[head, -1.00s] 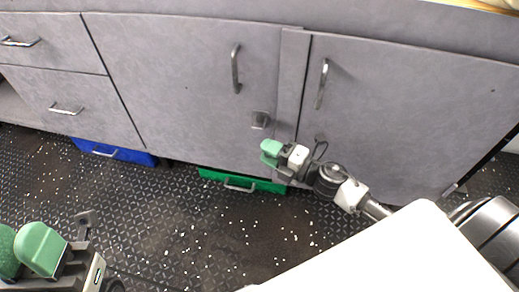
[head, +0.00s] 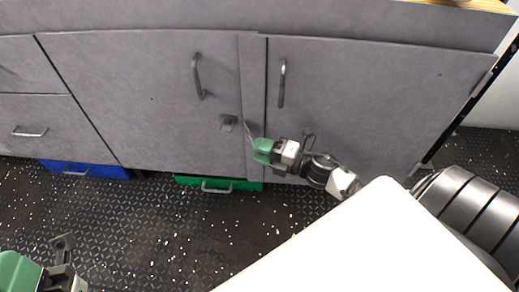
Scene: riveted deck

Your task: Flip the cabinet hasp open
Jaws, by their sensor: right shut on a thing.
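The grey cabinet has two doors, and a small dark square metal fitting (head: 228,122) of the hasp sits on the left door near its right edge. A thin metal flap of the hasp (head: 249,130) shows nearly edge-on at the strip between the doors, standing out just above the green fingertips. My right gripper (head: 262,149) is shut at the flap, right of and below the square fitting. The fingertips hide the flap's lower end. My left gripper (head: 18,272) is at the bottom left corner, partly cut off and away from the cabinet.
Upright handles stand on the left door (head: 198,77) and right door (head: 282,83). A green drawer (head: 217,184) and a blue drawer (head: 85,169) lie low under the cabinet. The dark speckled floor (head: 150,230) in front is clear.

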